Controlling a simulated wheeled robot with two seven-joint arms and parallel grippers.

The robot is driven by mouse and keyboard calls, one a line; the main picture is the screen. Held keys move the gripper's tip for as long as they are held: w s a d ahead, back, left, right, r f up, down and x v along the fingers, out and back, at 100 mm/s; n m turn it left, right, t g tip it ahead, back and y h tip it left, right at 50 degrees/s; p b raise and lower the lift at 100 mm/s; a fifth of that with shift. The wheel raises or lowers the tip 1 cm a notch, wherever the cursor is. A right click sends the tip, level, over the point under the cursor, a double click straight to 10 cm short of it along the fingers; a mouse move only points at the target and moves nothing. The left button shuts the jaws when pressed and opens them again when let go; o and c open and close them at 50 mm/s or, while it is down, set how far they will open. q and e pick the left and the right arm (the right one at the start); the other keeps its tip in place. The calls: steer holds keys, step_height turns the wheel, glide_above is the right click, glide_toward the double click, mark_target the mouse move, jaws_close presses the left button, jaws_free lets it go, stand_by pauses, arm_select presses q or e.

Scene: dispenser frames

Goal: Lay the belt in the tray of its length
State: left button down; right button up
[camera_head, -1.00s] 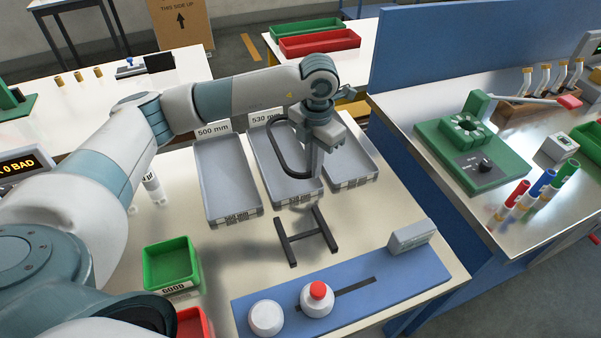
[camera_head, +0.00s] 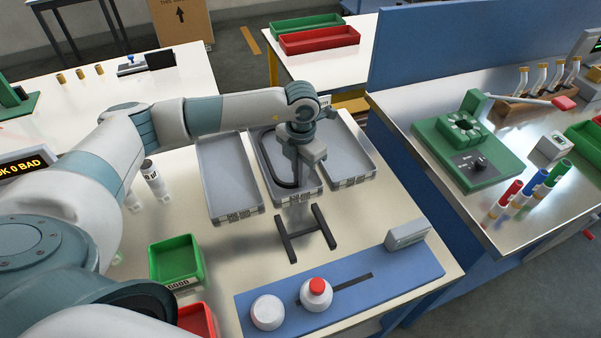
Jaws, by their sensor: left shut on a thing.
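My left gripper (camera_head: 301,172) is shut on a black belt (camera_head: 264,162), a narrow loop hanging to the left of the fingers. Belt and gripper are over the middle grey tray (camera_head: 312,192). The belt's lower end looks low in this tray; I cannot tell whether it touches the floor. Another grey tray (camera_head: 228,165) stands at the left and a third (camera_head: 352,150) at the right. My arm hides most of the length signs behind the trays. My right gripper is not in view.
A black H-shaped stand (camera_head: 305,234) lies in front of the trays.

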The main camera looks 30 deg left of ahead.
arm_select(q)
steer(key=shift+f, duration=0.15)
steer(key=shift+f, duration=0.2)
steer(key=c, duration=2.2)
jaws_free()
steer(key=shift+r, duration=0.25)
